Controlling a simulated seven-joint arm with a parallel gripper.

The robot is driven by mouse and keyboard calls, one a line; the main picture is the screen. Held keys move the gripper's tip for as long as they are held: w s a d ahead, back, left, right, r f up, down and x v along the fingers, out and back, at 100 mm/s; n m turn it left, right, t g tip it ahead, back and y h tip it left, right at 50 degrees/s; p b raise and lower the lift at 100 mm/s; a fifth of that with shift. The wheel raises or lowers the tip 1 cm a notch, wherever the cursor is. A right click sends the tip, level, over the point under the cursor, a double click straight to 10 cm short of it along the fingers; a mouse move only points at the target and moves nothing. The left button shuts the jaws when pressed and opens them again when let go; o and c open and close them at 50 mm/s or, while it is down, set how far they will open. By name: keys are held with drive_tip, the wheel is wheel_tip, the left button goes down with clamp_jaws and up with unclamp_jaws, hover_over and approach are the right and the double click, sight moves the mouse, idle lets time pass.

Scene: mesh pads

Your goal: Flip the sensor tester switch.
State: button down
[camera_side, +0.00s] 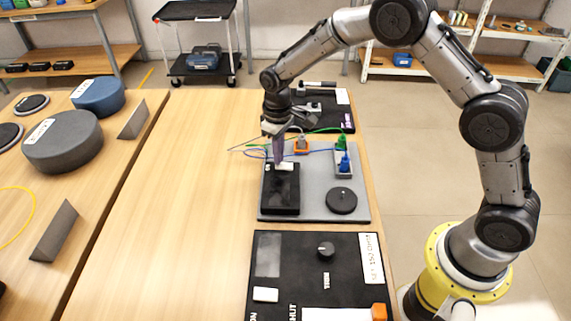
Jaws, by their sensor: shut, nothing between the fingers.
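The likely sensor tester is a black box (281,199) on a grey board (318,209) at the middle of the table. A small white part (286,166) shows on its far end; I cannot tell whether this is the switch, or its position. My gripper (279,161) points down over that far end, with purple fingers shut and empty. Its tips are at or just above the white part; contact cannot be told. The fingers hide some of the box's far edge.
Blue, green and orange connectors with cables (343,163) stand right of my gripper. A black disc (341,200) lies on the board. A black panel with a knob (326,249) is in front, another black panel (336,117) behind. The wooden table at left (190,200) is clear.

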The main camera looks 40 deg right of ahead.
drive_tip(key=shift+f, duration=0.55)
idle(0.4)
drive_tip(key=shift+r, duration=3.55)
